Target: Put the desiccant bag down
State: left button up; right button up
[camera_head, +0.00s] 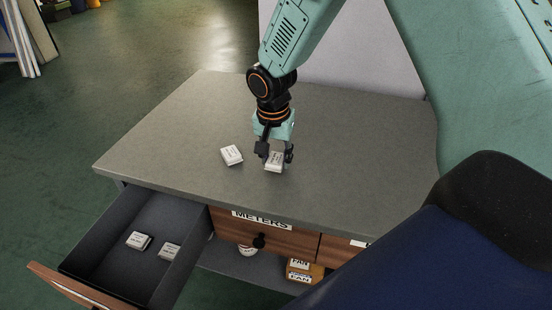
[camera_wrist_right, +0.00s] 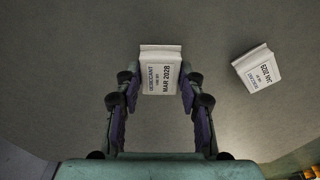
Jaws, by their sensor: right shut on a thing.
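My right gripper (camera_head: 275,154) is shut on a small white desiccant bag (camera_head: 274,163), at or just above the grey tabletop (camera_head: 350,130); I cannot tell if the bag touches it. In the right wrist view this held bag (camera_wrist_right: 160,74) sits between the two fingers, its label reading DESICCANT and MAR 2028. A second white desiccant bag (camera_head: 232,155) lies on the tabletop, left of the gripper and apart from it. It also shows at the right of the wrist view (camera_wrist_right: 258,68). My left gripper is not in view.
An open drawer (camera_head: 92,238) at front left holds two white bags (camera_head: 138,241) (camera_head: 169,251). A shut wooden drawer (camera_head: 285,240) is labelled METERS. A box marked FAN (camera_head: 303,272) stands on a shelf below. The tabletop's right and back are clear.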

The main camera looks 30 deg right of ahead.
jog(key=shift+w+f, duration=0.1)
jog(key=shift+f, duration=0.25)
jog(key=shift+w, duration=0.1)
jog(key=shift+f, duration=0.15)
jog(key=o, duration=0.7)
jog(key=shift+s, duration=0.2)
jog(key=o, duration=0.4)
jog(key=shift+w+f, duration=0.1)
jog(key=shift+w, duration=0.05)
jog(key=shift+o, duration=0.2)
